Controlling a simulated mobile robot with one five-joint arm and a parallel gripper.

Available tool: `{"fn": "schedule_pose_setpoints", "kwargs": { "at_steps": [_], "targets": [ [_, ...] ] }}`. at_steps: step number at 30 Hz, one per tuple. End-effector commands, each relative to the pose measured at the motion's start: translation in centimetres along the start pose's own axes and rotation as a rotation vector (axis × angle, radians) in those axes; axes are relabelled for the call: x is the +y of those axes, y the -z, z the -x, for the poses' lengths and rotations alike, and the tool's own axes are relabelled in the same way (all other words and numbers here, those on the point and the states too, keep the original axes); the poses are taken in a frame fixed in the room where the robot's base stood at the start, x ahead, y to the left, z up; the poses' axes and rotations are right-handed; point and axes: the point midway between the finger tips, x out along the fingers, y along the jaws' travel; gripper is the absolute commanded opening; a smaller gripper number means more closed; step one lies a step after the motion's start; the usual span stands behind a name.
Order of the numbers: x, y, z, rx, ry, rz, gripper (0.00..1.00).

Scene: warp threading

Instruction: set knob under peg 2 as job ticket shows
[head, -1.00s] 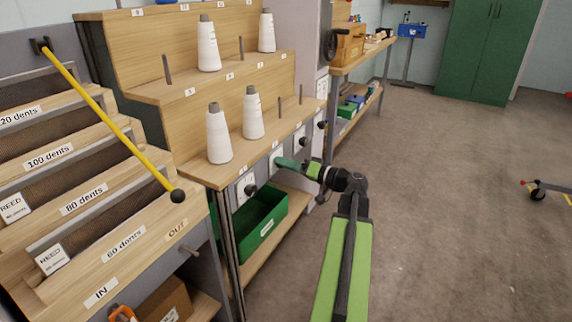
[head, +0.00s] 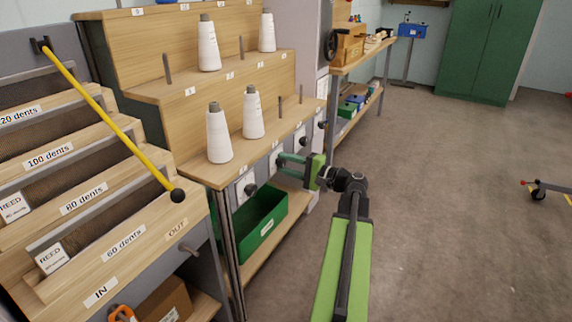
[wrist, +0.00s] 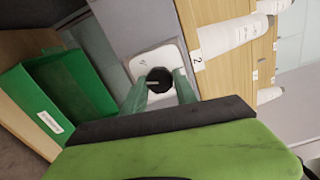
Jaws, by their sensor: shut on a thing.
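The knob (wrist: 159,80) under the label 2 (wrist: 198,59) is dark and round with a pale mark, on a white plate (wrist: 141,66). My gripper (wrist: 160,84) has its two green fingers on either side of the knob and is shut on it. I cannot make out a job ticket.
Another knob (head: 250,189) is to the left and one (head: 301,141) to the right. A green bin (head: 262,222) sits on the low shelf below my gripper. A yellow rod (head: 110,120) slants at the left. The floor (head: 450,200) at right is mostly clear.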

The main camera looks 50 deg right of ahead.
Motion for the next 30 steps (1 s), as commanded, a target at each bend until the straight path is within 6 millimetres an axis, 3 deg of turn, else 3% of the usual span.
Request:
{"fn": "schedule_pose_setpoints", "kwargs": {
  "at_steps": [18,30],
  "targets": [
    [0.18,-0.01,0.11,0.001,-0.002,-0.536,0.00],
    [0.22,-0.04,0.12,0.002,-0.002,-0.701,0.00]
  ]
}}
